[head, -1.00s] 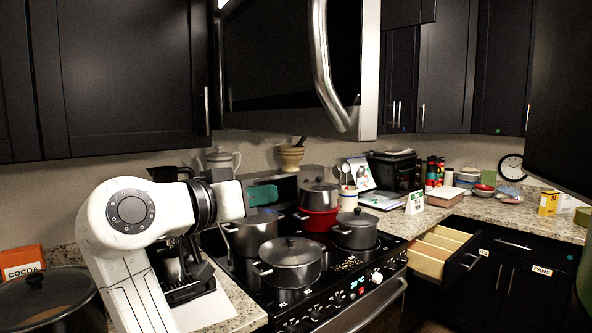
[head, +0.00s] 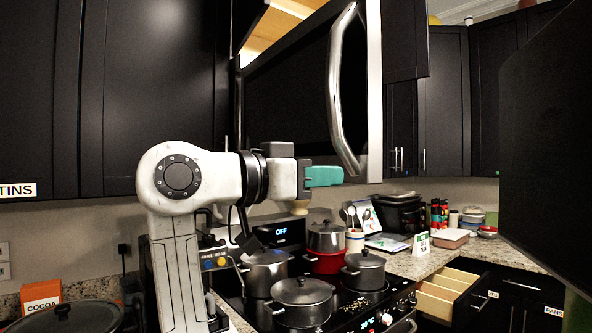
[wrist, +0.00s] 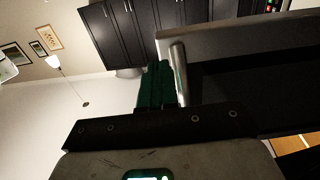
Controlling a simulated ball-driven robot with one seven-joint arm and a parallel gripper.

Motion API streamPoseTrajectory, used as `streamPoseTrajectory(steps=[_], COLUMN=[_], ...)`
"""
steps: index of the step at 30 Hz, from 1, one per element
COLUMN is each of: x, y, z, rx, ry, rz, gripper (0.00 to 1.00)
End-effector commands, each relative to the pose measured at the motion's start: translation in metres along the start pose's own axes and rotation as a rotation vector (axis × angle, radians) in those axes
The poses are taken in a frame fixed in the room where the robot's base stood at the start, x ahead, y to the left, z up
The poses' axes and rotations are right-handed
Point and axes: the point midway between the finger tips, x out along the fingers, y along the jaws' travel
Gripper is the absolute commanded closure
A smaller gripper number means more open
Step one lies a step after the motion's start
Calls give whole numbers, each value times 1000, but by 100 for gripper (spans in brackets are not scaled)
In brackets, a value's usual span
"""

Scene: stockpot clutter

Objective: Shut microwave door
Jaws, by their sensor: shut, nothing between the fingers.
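The microwave door (head: 290,105) is a large dark panel with a silver edge, high above the stove in the head view. Its curved silver handle (head: 336,90) runs down its right part. How far the door stands open is not clear. My gripper (head: 340,175) has teal fingers, shut and empty, pointing right just below the door, near the handle's lower end. In the wrist view the fingers (wrist: 157,68) are close beside the silver handle (wrist: 180,72), with the dark door panel (wrist: 250,95) to the right. Contact cannot be told.
Several pots, one grey pot (head: 300,300) in front, stand on the stove below my arm. A drawer (head: 450,292) is pulled out at the right. A dark panel (head: 545,150) fills the near right. An upper cabinet (head: 285,20) shows its wooden inside.

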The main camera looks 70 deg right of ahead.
Motion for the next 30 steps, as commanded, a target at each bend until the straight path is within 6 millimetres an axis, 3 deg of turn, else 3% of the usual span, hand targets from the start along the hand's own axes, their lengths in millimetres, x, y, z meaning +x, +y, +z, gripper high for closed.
streamPoseTrajectory(steps=[3, 10, 30], x=[22, 48, 64], y=[0, 0, -3], z=[-2, -1, 0], rx=[-1, -1, -1], ry=[-1, -1, -2], rz=[3, 0, -20], gripper=[100, 100, 100])
